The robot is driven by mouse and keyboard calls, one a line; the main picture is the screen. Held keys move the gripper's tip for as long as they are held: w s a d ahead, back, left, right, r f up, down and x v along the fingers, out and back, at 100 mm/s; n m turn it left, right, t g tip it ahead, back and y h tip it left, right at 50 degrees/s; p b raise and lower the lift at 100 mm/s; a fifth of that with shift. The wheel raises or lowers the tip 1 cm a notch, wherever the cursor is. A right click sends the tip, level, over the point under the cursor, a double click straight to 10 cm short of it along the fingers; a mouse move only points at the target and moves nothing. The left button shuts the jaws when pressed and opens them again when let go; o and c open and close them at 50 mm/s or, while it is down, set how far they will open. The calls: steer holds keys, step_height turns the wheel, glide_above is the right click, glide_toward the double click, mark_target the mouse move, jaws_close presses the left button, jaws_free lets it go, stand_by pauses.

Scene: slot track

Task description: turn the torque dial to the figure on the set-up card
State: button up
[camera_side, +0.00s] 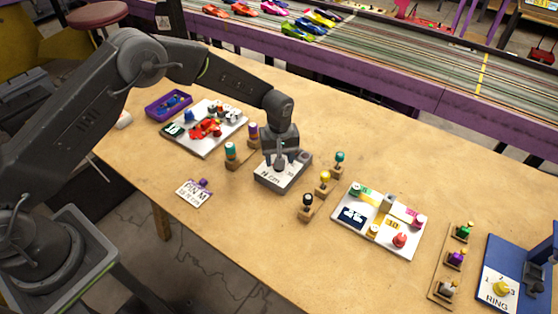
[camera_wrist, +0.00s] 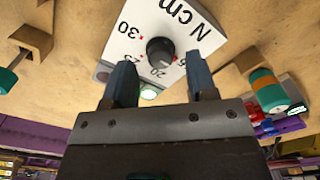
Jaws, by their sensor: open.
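The torque dial is a dark round knob (camera_wrist: 160,50) on a pale plate (camera_wrist: 185,20) marked "N cm", with 20, 25 and 30 readable around it. Which figure the knob points to is unclear. In the side view the dial's grey box (camera_side: 290,183) stands mid-table under my gripper (camera_side: 280,160). In the wrist view my gripper (camera_wrist: 161,66) is open, its fingertips on either side of the knob's near edge; I cannot tell whether they touch it. The set-up card (camera_side: 194,193) lies front left of the box, its lettering too small to read surely.
Wooden stands with teal (camera_side: 231,150) and purple (camera_side: 253,129) tools are left of the box. Small knobbed blocks, one yellow (camera_side: 325,177), stand right. A white tray with a red car (camera_side: 206,129) is back left; a white parts board (camera_side: 347,238) is right. Bare table lies in front.

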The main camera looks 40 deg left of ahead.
step_height(320, 180, up, 12)
stand_by(0.3)
steer(key=s+a+r+m+t, duration=0.1)
steer(key=s+a+r+m, duration=0.15)
steer(key=s+r, duration=0.5)
steer(key=s+a+r+m+t, duration=0.2)
steer(key=s+a+r, duration=0.25)
steer(key=r, duration=0.55)
steer(key=s+a+m+t, duration=0.2)
steer(key=s+a+m, duration=0.1)
steer(key=s, duration=1.7)
steer(key=shift+r+m+t, duration=0.25)
steer(key=shift+m+t, duration=0.05)
steer(key=shift+m, duration=0.55)
